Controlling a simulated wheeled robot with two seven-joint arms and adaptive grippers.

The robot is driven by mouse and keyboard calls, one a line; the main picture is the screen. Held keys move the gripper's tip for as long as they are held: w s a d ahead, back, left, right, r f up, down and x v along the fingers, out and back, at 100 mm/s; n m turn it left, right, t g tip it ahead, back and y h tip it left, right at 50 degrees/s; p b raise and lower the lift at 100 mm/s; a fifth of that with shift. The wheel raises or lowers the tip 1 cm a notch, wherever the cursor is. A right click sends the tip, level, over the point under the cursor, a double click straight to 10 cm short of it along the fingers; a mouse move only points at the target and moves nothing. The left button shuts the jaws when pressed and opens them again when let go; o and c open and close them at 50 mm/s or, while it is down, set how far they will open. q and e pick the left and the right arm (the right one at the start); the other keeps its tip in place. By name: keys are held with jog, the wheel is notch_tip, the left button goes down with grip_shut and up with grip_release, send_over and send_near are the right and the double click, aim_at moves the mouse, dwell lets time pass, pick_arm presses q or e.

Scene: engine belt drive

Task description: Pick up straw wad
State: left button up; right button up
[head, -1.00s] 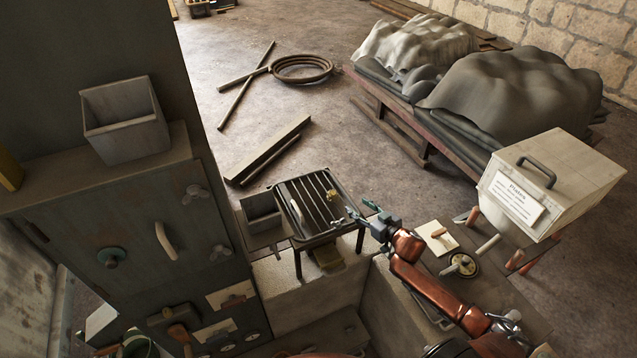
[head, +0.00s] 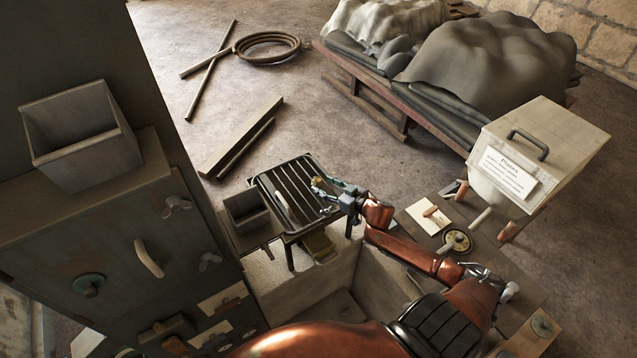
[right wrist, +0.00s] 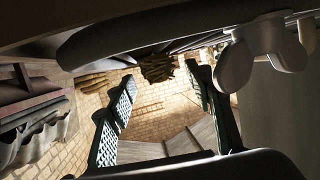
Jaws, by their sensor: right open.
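The straw wad (head: 318,183) is a small yellow-brown clump at the right side of the slatted metal rack (head: 286,183). In the right wrist view the wad (right wrist: 157,67) shows as a dark bundle of stalks, ahead and roughly in line with the gap between the fingers. My right gripper (head: 327,187) is open, its green fingers close to the wad. In the right wrist view its fingers (right wrist: 160,76) stand apart with nothing gripped. I cannot tell whether they touch the wad. My left gripper is not in view.
A light handle-like piece (head: 282,205) lies on the rack. A grey open box (head: 246,212) stands left of it, and a tall dark cabinet (head: 120,260) further left. A white labelled bin (head: 545,150) stands at right. Floor behind the rack is open around loose beams (head: 240,137).

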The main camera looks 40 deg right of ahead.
jog(key=shift+x, duration=1.4)
jog(key=shift+s+f, duration=0.1)
jog(key=shift+c, duration=0.3)
jog(key=shift+d, duration=0.1)
jog(key=c, duration=0.9)
